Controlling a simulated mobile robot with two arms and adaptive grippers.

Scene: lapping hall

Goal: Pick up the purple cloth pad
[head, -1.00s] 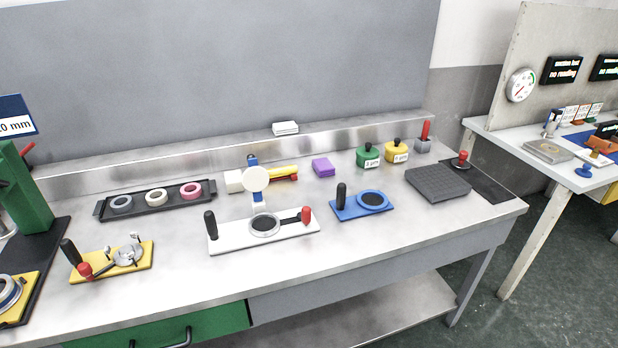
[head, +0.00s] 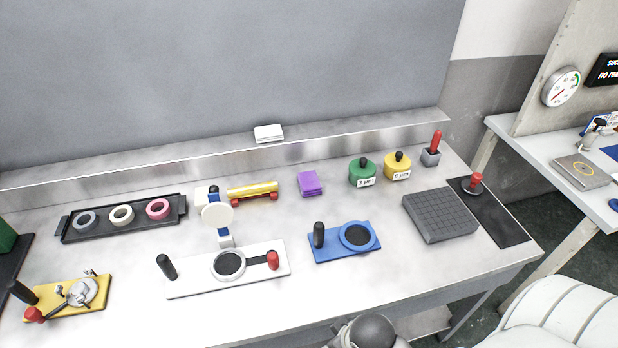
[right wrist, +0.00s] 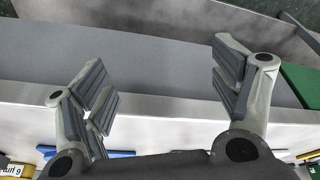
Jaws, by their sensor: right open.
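The purple cloth pad (head: 310,183) lies on the metal bench top near the back, between the yellow cylinder piece on red feet and the green pot. Nothing touches it. In the head view, part of my right arm shows low at the bottom edge, in front of the bench; its fingers are not visible there. In the right wrist view my right gripper (right wrist: 165,90) is open and empty, with its fingers spread apart near the bench's front edge. The purple pad is not seen in that view. My left gripper is not in view.
A green pot (head: 362,172) and a yellow pot (head: 397,166) stand right of the pad. In front are a blue plate fixture (head: 326,251) and a white plate fixture (head: 200,286). A dark grid block (head: 440,215) lies right. A tray (head: 75,231) holds rings at left.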

